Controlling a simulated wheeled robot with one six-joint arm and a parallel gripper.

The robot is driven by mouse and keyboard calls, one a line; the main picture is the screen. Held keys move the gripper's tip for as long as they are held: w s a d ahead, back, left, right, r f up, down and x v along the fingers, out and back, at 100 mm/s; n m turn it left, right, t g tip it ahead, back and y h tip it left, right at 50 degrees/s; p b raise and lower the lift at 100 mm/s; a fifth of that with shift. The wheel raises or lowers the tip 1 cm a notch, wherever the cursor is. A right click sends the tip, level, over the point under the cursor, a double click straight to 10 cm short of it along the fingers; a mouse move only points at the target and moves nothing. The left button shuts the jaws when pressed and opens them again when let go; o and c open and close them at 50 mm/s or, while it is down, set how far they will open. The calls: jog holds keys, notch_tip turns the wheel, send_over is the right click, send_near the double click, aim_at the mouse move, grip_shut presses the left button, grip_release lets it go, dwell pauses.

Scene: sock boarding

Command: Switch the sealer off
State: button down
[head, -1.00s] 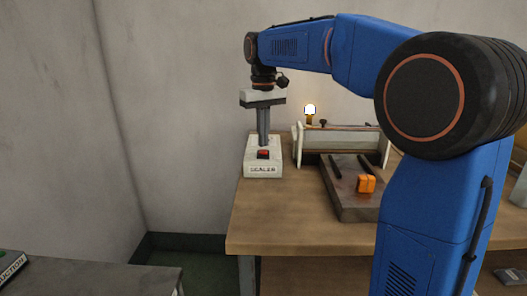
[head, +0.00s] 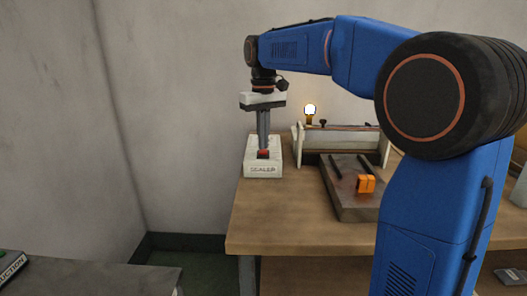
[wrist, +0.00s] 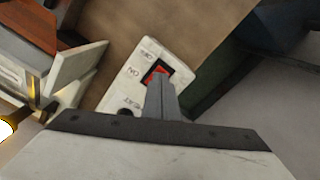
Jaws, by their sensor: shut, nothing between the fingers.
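The sealer's white switch box (head: 263,170), labelled SEALER, sits at the left end of the wooden bench. Its red rocker switch (head: 263,153) is on top, and it also shows in the wrist view (wrist: 157,74) beside the ON and OFF marks. My gripper (head: 263,150) points down with its fingers shut and empty. Its tips are at the switch, partly covering it; I cannot tell whether they touch it. The sealer (head: 342,143) stands to the right of the box. A lamp (head: 310,110) on it glows.
A dark tray (head: 357,208) with an orange block (head: 366,184) lies in front of the sealer. The wall is close behind the bench. A grey table (head: 100,278) stands at the lower left, apart from the bench.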

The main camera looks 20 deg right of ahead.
aim_at(263, 152)
jog(key=shift+f, duration=0.7)
dwell(0.5)
jog(key=shift+r, duration=0.1)
notch_tip(263, 152, up, 7)
dwell(0.9)
